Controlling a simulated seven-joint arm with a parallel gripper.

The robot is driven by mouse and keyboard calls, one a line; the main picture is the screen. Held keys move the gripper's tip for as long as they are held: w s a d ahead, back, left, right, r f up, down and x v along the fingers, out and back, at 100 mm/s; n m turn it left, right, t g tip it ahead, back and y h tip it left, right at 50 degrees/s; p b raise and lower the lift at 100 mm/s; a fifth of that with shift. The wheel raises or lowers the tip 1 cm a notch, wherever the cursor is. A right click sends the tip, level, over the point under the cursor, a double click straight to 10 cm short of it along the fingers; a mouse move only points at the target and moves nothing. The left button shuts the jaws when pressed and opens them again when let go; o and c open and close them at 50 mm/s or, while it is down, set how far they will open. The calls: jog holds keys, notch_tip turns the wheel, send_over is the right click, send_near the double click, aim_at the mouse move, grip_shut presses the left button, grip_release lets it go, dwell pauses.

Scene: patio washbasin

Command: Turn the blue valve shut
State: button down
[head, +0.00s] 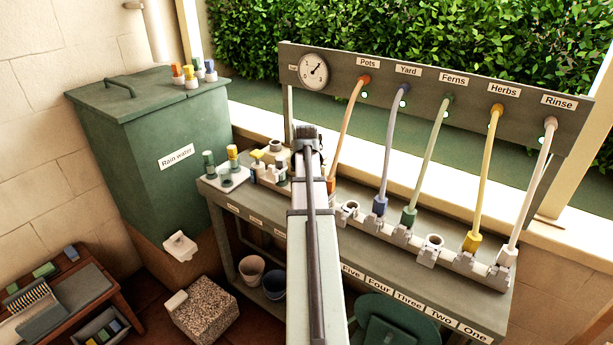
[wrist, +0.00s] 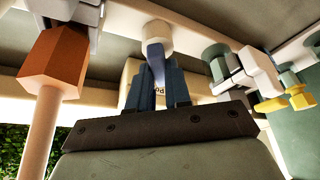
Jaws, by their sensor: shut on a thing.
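My gripper (wrist: 157,76) shows in the wrist view, its two dark blue-grey fingers closed on the narrow blue handle of the blue valve (wrist: 157,62). A round white end (wrist: 158,34) shows just above the handle. In the head view my arm covers the valve and the fingertips; only the dark wrist end shows, over the bench's pipe row. A yellow valve handle (head: 257,155) stands left of my arm and also shows at the right in the wrist view (wrist: 299,98). The exact angle of the blue handle is hard to tell.
An orange hose connector (wrist: 54,68) is close at the left in the wrist view. Several hoses run from the labelled panel (head: 432,84) down to the pipe row right of my arm. A green tank (head: 150,125) and a plate with capped plugs (head: 224,181) are left.

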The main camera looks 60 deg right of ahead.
jog(key=m+g, duration=0.1)
jog(key=m, duration=0.2)
jog(key=m+g, duration=0.1)
jog(key=m, duration=0.3)
jog(key=shift+w+g+h, duration=0.15)
jog(key=shift+g+h, duration=0.15)
dwell(0.4)
jog(key=c, duration=1.1)
grip_release()
jog(key=shift+o, duration=0.2)
jog(key=shift+a, duration=0.1)
jog(key=v, duration=1.3)
jog(key=shift+a+r, duration=0.15)
jog(key=shift+r, duration=0.15)
